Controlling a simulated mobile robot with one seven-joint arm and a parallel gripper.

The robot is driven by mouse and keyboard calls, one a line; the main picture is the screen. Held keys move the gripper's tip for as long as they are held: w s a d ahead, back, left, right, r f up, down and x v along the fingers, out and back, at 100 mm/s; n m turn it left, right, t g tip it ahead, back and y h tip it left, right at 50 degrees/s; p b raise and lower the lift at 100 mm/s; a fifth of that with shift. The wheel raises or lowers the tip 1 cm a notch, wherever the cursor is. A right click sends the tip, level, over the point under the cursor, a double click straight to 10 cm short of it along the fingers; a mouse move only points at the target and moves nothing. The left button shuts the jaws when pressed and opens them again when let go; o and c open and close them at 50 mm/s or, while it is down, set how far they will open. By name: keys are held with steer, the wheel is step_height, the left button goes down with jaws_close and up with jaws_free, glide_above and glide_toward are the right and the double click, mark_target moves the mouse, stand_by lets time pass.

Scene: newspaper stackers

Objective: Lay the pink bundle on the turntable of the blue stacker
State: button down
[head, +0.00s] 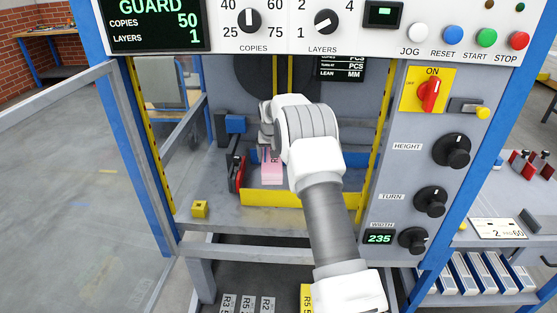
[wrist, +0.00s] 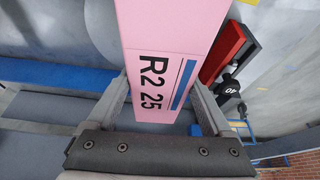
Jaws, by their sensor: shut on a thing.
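The blue stacker (head: 157,190) fills the middle of the head view, with its front opening facing me. My gripper (wrist: 162,105) is inside that opening, shut on the pink bundle. In the head view my wrist covers most of the gripper. The pink bundle (head: 271,172) shows just left of my wrist, behind a yellow front bar. In the wrist view the pink bundle (wrist: 165,45) lies lengthwise between the two fingers, printed "R2 25" with a blue stripe. I cannot make out the turntable clearly, nor tell whether the bundle touches anything below.
A red upright part (head: 237,172) stands close left of the bundle. The yellow bar (head: 270,198) crosses in front. The display (head: 150,22) reads GUARD. Labelled bundles lie below; a control panel is at right.

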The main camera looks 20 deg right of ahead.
steer(key=shift+m+h, duration=0.3)
steer(key=shift+m, duration=0.2)
steer(key=shift+w+d+f+b, duration=0.25)
steer(key=shift+w+d+f, duration=0.55)
steer(key=shift+w+d, duration=0.15)
steer(key=shift+w+d+f+b, duration=0.25)
steer(key=shift+w+d+f, duration=0.5)
steer(key=shift+w+d, duration=0.15)
steer(key=shift+s, duration=0.1)
steer(key=shift+f+b, duration=2.2)
steer(key=shift+f, duration=1.7)
steer(key=shift+f+b, duration=0.35)
steer(key=shift+f, duration=0.2)
jaws_free()
steer(key=shift+s+a+f, duration=0.1)
steer(key=shift+f, duration=0.1)
steer(key=p+v, duration=0.1)
steer(key=v, duration=1.5)
steer(key=shift+r+p, duration=0.3)
steer(key=shift+p, duration=0.1)
steer(key=shift+s+r, duration=0.2)
steer(key=shift+r, duration=0.3)
